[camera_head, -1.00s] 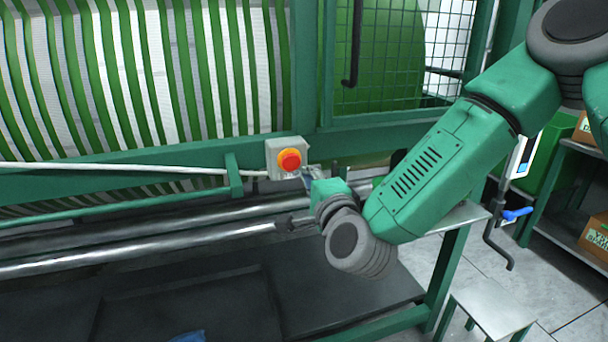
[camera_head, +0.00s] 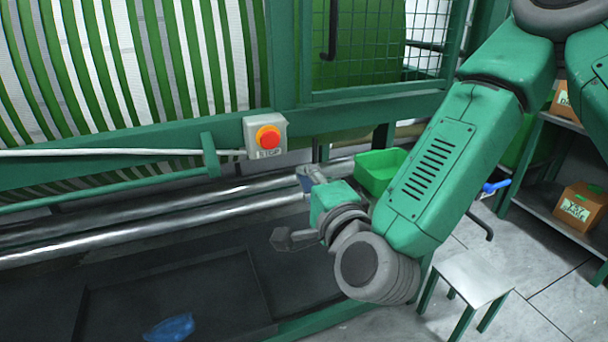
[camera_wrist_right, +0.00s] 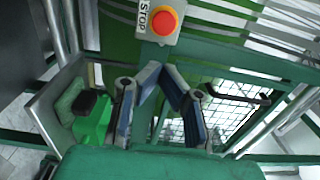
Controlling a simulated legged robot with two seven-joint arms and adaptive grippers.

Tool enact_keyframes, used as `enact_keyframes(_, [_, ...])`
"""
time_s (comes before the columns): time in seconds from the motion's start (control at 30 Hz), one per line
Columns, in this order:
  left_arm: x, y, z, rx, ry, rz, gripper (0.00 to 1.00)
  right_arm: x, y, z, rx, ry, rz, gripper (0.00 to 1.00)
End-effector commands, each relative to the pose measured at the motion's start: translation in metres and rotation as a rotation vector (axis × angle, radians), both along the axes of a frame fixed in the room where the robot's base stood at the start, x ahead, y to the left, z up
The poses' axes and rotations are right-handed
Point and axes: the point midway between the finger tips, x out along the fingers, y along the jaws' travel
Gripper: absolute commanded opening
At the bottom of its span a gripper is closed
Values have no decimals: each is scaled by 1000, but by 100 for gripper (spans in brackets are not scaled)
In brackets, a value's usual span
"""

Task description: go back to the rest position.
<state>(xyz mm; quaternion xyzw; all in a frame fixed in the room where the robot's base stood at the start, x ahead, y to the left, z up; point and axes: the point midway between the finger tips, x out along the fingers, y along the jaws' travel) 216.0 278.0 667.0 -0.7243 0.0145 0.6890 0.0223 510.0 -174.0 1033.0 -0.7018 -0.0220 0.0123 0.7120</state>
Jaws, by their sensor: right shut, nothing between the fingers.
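My right arm comes in from the right in the head view. Its gripper (camera_head: 307,180) is below and to the right of the grey box with the red stop button (camera_head: 268,138), apart from it. In the right wrist view my right gripper (camera_wrist_right: 163,72) has its two blue-grey fingers brought together at the tips, with nothing between them. The stop button (camera_wrist_right: 164,20) shows above the fingertips there. My left gripper is in neither view.
Long metal rollers (camera_head: 150,215) run along the green machine. A green bin (camera_head: 380,170) stands behind my right forearm. A blue item (camera_head: 170,328) lies in the dark tray (camera_head: 100,292). A small stool (camera_head: 472,278) and a shelf with cardboard boxes (camera_head: 580,205) are at right.

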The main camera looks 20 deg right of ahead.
Motion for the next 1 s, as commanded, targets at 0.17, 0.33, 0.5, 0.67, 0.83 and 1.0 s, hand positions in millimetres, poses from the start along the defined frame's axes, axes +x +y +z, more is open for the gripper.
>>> enact_keyframes(0.17, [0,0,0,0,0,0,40,0,2,0,-2,1,1,0])
enact_keyframes(0.33, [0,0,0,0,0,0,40,0,0,0,0,0,1,0])
enact_keyframes(0.5, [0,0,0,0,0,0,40,-1,2,-10,-27,25,14,0])
enact_keyframes(0.67, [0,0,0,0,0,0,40,-17,9,-80,-232,189,111,0])
enact_keyframes(0.83, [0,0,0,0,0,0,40,-69,3,-196,-592,475,333,0])
enact_keyframes(1.0, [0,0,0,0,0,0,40,-152,-27,-293,-928,749,623,0])
